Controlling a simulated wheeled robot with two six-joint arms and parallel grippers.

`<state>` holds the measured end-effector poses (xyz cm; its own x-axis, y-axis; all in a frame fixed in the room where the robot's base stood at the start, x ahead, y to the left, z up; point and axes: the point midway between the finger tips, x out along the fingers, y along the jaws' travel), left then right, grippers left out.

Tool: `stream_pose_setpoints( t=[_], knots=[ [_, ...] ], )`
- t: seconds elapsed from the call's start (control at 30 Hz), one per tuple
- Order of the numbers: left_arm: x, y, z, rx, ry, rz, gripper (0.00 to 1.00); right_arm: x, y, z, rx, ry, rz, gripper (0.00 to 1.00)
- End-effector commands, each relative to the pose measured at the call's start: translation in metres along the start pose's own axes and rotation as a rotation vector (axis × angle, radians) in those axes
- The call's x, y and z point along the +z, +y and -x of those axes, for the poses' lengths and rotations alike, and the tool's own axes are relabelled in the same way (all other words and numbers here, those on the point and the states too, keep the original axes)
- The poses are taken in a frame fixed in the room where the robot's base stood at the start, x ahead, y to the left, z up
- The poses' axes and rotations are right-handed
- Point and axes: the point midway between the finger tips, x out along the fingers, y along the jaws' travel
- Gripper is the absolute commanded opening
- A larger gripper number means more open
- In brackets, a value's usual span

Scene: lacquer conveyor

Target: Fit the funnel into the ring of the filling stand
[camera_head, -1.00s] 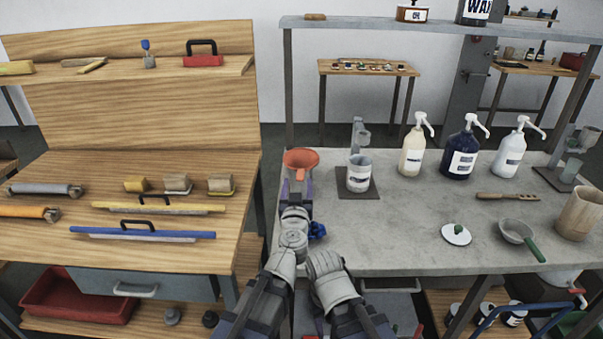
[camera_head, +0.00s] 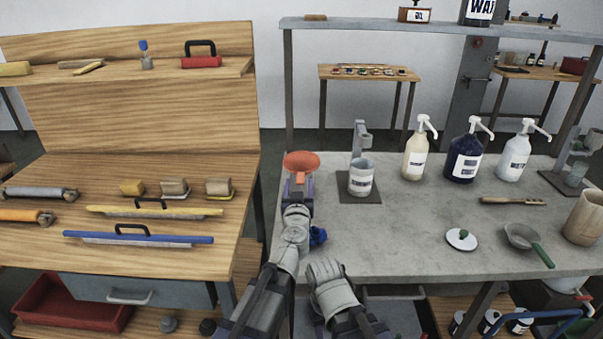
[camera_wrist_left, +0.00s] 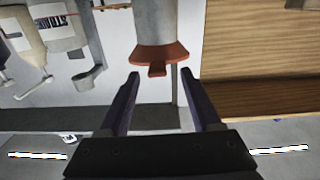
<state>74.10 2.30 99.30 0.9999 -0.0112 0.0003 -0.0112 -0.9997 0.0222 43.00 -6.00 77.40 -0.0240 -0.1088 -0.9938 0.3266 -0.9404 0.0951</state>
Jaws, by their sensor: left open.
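The orange-red funnel (camera_head: 301,160) is at the left end of the grey bench, mouth up. In the left wrist view, which is upside down, its flared rim (camera_wrist_left: 160,53) with a small tab meets a grey cylinder (camera_wrist_left: 155,18). My left gripper (camera_head: 299,185) is open, just in front of the funnel. Its two fingers (camera_wrist_left: 158,90) point toward the funnel, with a gap between them. The filling stand (camera_head: 359,140) is right of the funnel, its small ring (camera_wrist_left: 88,78) empty, above a labelled grey pot (camera_head: 361,179). My right gripper is not discernible.
Pump bottles (camera_head: 464,157) stand right of the stand. A lid (camera_head: 461,239) and a green-handled pan (camera_head: 524,238) lie nearer. A small blue thing (camera_head: 318,237) is beside my left arm. A wooden bench (camera_head: 150,260) is to the left. The grey bench's middle is clear.

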Motion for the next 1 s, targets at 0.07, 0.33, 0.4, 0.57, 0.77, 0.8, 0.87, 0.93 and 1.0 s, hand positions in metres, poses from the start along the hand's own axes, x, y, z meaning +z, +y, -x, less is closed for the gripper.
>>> stream_pose_setpoints(
  t=[0.07,0.33,0.4,0.57,0.77,0.8,0.87,0.93,1.0],
  knots=[
    [-0.001,0.002,-0.014,0.0,0.0,0.0,0.65,0.0,0.0,0.001,0.0,0.0,0.0,0.5],
    [-0.001,0.003,-0.045,-0.001,0.0,0.0,0.65,0.0,0.0,0.001,0.0,0.0,0.0,0.5],
    [-0.001,0.003,-0.045,-0.001,0.0,0.0,0.65,0.0,0.0,0.001,0.0,0.0,0.0,0.5],
    [-0.001,0.003,-0.044,-0.001,0.0,0.0,0.6,0.0,0.0,0.001,0.0,0.0,0.0,0.5],
    [-0.001,0.003,-0.044,0.0,0.0,0.0,0.38,0.0,0.0,0.001,0.0,0.0,0.0,0.5],
    [-0.001,0.003,-0.044,-0.001,0.0,0.0,0.34,0.0,0.0,0.001,0.0,0.0,0.0,0.5],
    [-0.001,0.003,-0.044,-0.001,0.0,0.0,0.27,0.0,0.0,0.001,0.0,0.0,0.0,0.5],
    [-0.001,0.003,-0.044,-0.001,0.0,0.0,0.19,0.0,0.0,0.001,0.0,0.0,0.0,0.5],
    [-0.001,0.003,-0.044,-0.001,0.0,0.0,0.11,0.0,0.0,0.001,0.0,0.0,0.0,0.5]
  ],
)
